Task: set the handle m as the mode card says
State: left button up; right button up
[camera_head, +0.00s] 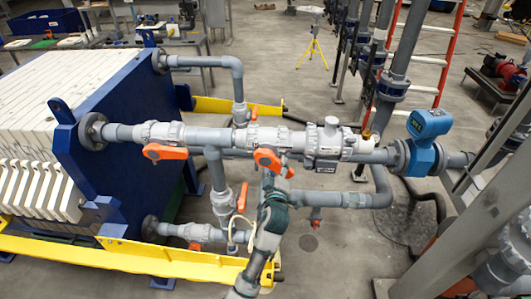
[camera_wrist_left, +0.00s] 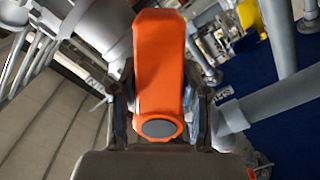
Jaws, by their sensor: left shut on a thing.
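My left gripper (camera_head: 274,176) is at an orange valve handle (camera_head: 267,158) on the upper grey pipe, near the middle of the head view. In the left wrist view the orange handle (camera_wrist_left: 158,70) stands between the two fingers of the gripper (camera_wrist_left: 161,108), which is shut on it. The handle's grey round end cap faces the camera. No letter m is readable on any handle, so I cannot tell from marks which one is m. I cannot make out a mode card. My right gripper is not in view.
Another orange handle (camera_head: 165,152) lies along the same pipe to the left. More orange handles show on the lower pipes. A blue flow meter (camera_head: 428,140) sits to the right. The blue press frame (camera_head: 130,120) and a yellow rail (camera_head: 120,258) border the left side.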

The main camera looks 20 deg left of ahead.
pick_arm(q)
jog(key=f+m, duration=0.1)
jog(key=a+f+m+p, duration=0.1)
jog(key=m, duration=0.1)
jog(key=shift+s, duration=0.15)
grip_shut()
jog(key=shift+s+a+f+m+p, duration=0.15)
jog(key=shift+a+m+p, duration=0.2)
jog(key=shift+m+p, duration=0.6)
jog(key=a+m, duration=0.1)
jog(key=m, duration=0.1)
jog(key=a+m, duration=0.1)
jog(key=m, duration=0.2)
jog(key=shift+s+a+f+m, duration=0.35)
jog(key=shift+s+a, duration=0.05)
jog(key=o, duration=1.1)
grip_release()
jog(key=shift+o, duration=1.2)
jog(key=shift+a+r, duration=0.1)
jog(key=shift+r, duration=0.05)
